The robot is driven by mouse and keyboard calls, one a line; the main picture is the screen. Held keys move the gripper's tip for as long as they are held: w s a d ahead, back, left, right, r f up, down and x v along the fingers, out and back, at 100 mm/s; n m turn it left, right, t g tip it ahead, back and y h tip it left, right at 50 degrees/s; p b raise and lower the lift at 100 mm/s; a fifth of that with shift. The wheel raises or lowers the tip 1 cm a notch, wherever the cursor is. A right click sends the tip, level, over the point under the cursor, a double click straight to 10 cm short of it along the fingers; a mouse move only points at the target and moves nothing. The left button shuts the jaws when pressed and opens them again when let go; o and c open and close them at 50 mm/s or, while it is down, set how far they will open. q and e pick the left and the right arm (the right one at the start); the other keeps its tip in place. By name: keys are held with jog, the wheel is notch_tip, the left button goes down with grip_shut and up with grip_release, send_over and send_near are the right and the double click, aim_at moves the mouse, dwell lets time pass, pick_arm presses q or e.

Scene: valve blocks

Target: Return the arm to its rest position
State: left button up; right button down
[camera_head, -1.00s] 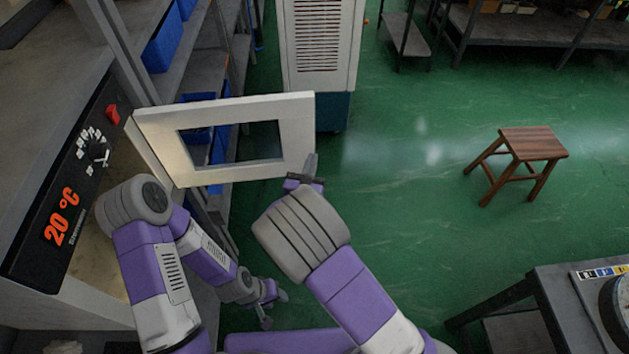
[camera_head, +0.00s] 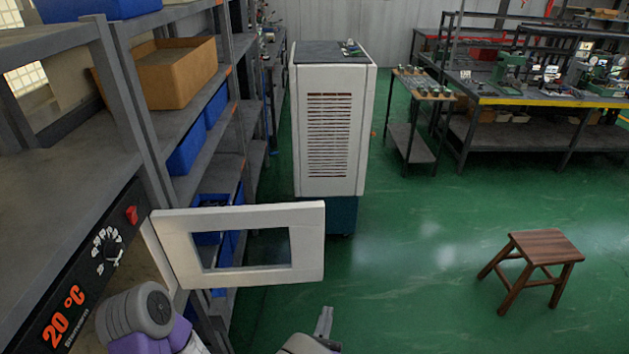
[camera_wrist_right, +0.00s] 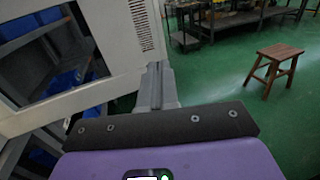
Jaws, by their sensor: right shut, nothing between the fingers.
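My right gripper (camera_head: 324,322) shows at the bottom middle of the head view, just below and right of the open oven door's lower right corner. Its fingers are together and empty. It also shows in the right wrist view (camera_wrist_right: 156,82), pointing forward past the door's edge. Part of my left arm shows at the bottom left of the head view, in front of the oven; my left gripper is out of the frame. The white oven door (camera_head: 307,245) with its window stands open. The oven's control panel (camera_head: 85,275) reads 20 °C.
Shelving with blue bins (camera_head: 188,150) and an orange box (camera_head: 170,72) runs along the left. A white cabinet (camera_head: 330,130) stands behind the door. A wooden stool (camera_head: 545,247) is at the right. Workbenches (camera_head: 540,100) line the back. Green floor between is clear.

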jog(key=s+d+f+m+g+h, duration=0.5)
jog(key=s+d+f+m+g, duration=0.4)
jog(key=d+f+g, duration=0.4)
jog(key=s+a+f+m+g+y, duration=0.6)
jog(key=s+f+m+g+y, duration=0.35)
jog(key=s, duration=0.35)
jog(key=w+a+f+m+y, duration=0.1)
jog(key=w+a+m+y, duration=0.15)
jog(key=a+m, duration=0.4)
jog(key=w+d+f+m+t+y, duration=0.2)
jog(key=w+d+f+m+t, duration=0.2)
jog(key=m, duration=0.6)
jog(key=shift+w+d+m+t, duration=0.3)
jog(key=shift+w+d+t, duration=0.05)
jog(key=shift+d+t, duration=0.5)
jog(key=shift+s, duration=0.1)
